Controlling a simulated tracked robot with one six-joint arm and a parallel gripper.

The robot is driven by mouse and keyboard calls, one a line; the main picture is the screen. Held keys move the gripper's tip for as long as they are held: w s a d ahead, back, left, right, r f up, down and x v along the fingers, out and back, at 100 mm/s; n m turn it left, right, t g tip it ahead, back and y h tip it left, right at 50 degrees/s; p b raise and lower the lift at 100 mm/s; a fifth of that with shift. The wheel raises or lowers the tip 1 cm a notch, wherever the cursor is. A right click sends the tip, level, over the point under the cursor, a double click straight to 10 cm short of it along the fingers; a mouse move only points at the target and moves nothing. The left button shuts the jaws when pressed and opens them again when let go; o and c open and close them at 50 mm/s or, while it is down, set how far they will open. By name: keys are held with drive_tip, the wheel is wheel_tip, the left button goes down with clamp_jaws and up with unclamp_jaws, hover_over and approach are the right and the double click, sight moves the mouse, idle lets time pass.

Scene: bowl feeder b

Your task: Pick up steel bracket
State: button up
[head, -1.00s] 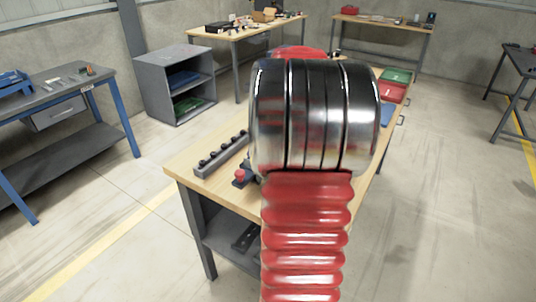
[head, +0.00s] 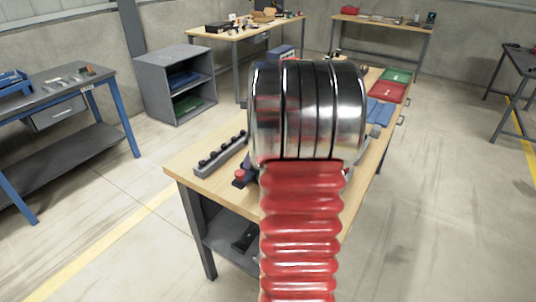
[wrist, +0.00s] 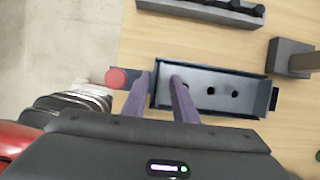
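In the wrist view, a light grey metal surface with dark holes (wrist: 222,86) lies inside a dark blue-grey rectangular tray or fixture (wrist: 225,112). It may be the steel bracket, but I cannot tell for sure. My gripper (wrist: 160,76) has two purple-grey fingers spread apart, one each side of the fixture's left end wall. I see nothing clamped between them. A red knob (wrist: 116,77) sits just left of the fingers; it also shows in the head view (head: 239,175). There my arm hides the fixture and the gripper.
A dark rail with black knobs (head: 221,153) lies along the left of the wooden bench (head: 200,185). A grey block with a post (wrist: 288,58) stands right of the fixture. Red (head: 388,92) and green (head: 397,76) bins and a blue one (head: 379,113) are at the bench's far right.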

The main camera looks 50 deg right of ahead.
drive_tip(key=shift+c, duration=0.5)
clamp_jaws()
idle(0.8)
